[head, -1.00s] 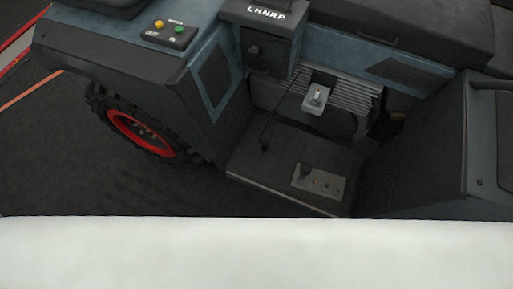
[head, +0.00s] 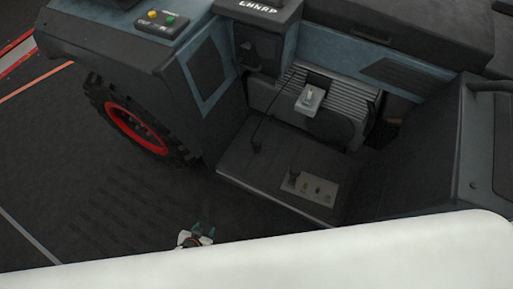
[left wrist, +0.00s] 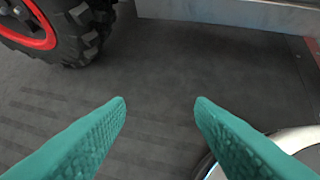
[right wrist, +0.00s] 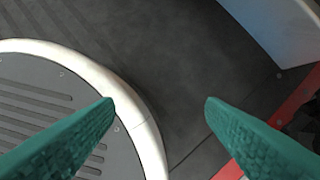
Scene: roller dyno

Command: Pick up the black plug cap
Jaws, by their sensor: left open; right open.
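I cannot surely pick out the black plug cap. In the head view a grey panel (head: 311,189) on the vehicle's floor holds a dark upright knob (head: 292,176) and several small round fittings, too small to tell apart. My left gripper (head: 204,231) shows at the lower middle, left of and below the vehicle floor and apart from it. In the left wrist view its green fingers (left wrist: 160,102) are wide apart with only dark floor between them. My right gripper is hidden in the head view. Its fingers (right wrist: 158,101) are open and empty in the right wrist view.
A vehicle with a red-rimmed wheel (head: 138,126) fills the upper part. A grey box with a small lever (head: 309,98) stands above its step floor (head: 270,160). A button box (head: 162,23) sits at upper left. Dark open floor (head: 110,215) lies at lower left.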

